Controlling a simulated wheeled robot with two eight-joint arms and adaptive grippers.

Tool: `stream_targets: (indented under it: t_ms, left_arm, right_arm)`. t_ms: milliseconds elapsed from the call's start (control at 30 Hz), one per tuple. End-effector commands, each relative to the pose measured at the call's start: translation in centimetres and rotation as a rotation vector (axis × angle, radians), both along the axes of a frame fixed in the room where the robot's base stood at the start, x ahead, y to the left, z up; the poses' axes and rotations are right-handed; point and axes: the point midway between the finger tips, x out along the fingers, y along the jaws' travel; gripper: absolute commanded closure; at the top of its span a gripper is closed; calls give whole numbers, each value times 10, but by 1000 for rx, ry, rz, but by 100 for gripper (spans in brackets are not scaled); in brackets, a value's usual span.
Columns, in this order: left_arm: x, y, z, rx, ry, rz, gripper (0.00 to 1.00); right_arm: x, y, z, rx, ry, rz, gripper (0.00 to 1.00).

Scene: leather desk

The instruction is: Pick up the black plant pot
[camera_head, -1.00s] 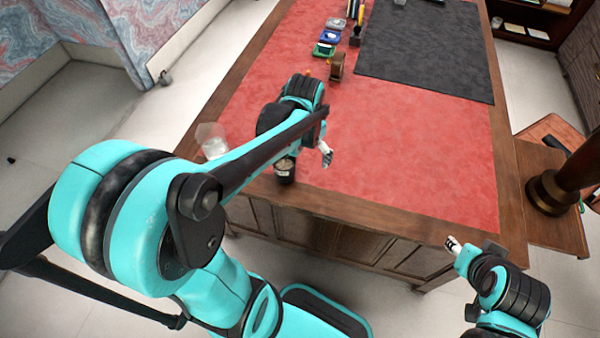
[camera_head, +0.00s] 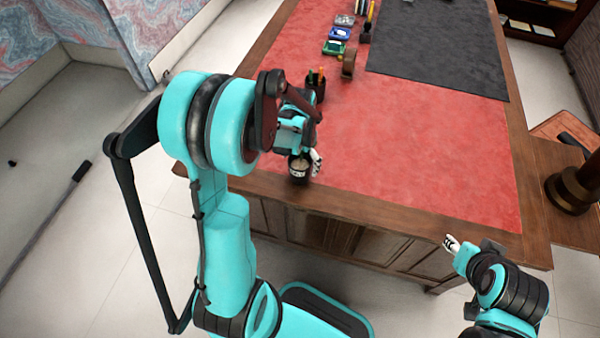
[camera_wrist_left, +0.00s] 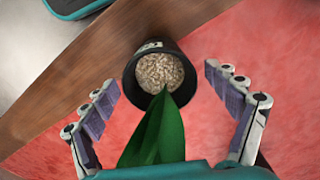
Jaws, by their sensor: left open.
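The black plant pot (camera_head: 298,172) stands near the front left edge of the desk, with pale gravel at its top. In the left wrist view the pot (camera_wrist_left: 150,50) is seen from above, and a dark green leaf (camera_wrist_left: 160,130) reaches from it toward the camera. My left gripper (camera_head: 305,158) is at the pot, partly hidden by my arm. In the wrist view its fingers (camera_wrist_left: 160,83) are spread wide, one on each side of the pot, with clear gaps. My right gripper (camera_head: 450,243) is off the desk's front edge, too small to judge.
A dark pen cup (camera_head: 316,84) stands behind my left gripper, with a tape dispenser (camera_head: 348,63) and several small coloured items farther back. A black mat (camera_head: 440,50) covers the back right. The red desktop (camera_head: 430,150) between is clear.

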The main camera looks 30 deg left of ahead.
Motion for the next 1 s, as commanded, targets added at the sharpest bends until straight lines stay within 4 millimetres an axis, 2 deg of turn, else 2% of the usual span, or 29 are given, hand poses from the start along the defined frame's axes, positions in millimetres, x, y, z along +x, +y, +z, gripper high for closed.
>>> stream_targets:
  t_ms: [200, 533, 833, 1000]
  left_arm:
    - [0, 0, -1, 0, 0, 0, 12]
    - [0, 0, -2, -1, 0, 0, 98]
    - [-1, -1, -1, -2, 2, 0, 99]
    - [-1, -1, 13, -1, 2, 0, 99]
  right_arm:
    - [0, 0, 0, 0, 0, 0, 60]
    - [0, 0, 0, 0, 0, 0, 60]
    - [0, 0, 0, 0, 0, 0, 60]
    - [0, 0, 7, 0, 0, 0, 60]
